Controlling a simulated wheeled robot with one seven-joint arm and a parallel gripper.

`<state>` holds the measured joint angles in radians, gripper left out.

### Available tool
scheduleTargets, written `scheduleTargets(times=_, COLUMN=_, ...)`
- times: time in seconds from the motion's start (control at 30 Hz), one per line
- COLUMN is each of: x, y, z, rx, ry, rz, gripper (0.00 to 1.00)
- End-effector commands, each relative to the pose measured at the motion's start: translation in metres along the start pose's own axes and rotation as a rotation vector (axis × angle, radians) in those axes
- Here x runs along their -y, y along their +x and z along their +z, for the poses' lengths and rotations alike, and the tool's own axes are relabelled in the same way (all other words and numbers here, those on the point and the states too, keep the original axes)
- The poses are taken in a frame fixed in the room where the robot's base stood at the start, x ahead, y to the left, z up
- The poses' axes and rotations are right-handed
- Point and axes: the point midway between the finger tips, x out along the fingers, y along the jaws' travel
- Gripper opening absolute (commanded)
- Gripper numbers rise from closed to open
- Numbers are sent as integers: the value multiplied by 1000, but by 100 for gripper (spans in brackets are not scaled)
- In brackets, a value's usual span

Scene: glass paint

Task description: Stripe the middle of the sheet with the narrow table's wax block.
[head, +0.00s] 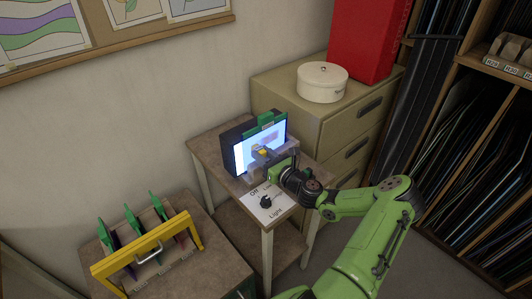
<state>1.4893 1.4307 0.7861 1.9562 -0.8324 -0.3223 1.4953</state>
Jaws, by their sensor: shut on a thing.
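The sheet (243,152) stands upright on the narrow table (225,166), lit bright white-blue in a dark box with a green clip-like piece at its top. My gripper (262,153) is in front of the sheet's middle, shut on a small block, which I take to be the wax block. Little of the block shows, and its colour is unclear; a yellow patch sits by the fingertips. I cannot tell whether it touches the sheet. A faint grey-purple band shows on the sheet near the gripper. My wrist hides the sheet's lower right.
A white light panel (269,204) with a dark knob lies at the table's front. A yellow-handled rack (147,244) with several green-topped pieces stands on a low cabinet at left. A drawer cabinet (275,92) with a round cream tin (322,84) and red box (367,38) stands behind.

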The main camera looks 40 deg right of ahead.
Motion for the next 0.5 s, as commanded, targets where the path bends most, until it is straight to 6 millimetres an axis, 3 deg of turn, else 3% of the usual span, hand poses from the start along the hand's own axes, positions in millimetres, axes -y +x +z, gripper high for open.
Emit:
scheduleTargets(times=0.17, x=-1, y=-5, z=0, rx=0, ry=3, rz=4, gripper=3)
scheduleTargets(times=0.5, x=0, y=-45, z=0, rx=-1, ry=2, rz=2, gripper=3)
